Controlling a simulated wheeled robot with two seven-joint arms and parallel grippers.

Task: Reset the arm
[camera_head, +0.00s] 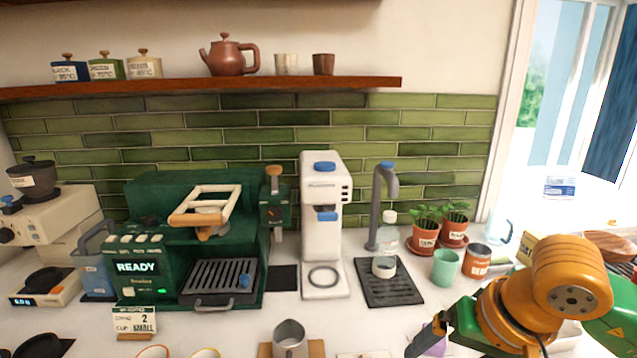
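My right arm comes in from the lower right, orange with a dark gripper (428,340) pointing down and left over the counter's front edge. Its fingertips run close to the bottom of the view, so I cannot tell whether they are open or shut. A small purple item (434,347) shows right by the fingers; whether it is touched or held is unclear. My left arm and gripper are not in view.
A green cup (445,267), a terracotta-coloured can (477,262) and potted plants (425,235) are near my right arm. A metal pitcher (289,338) stands at front.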

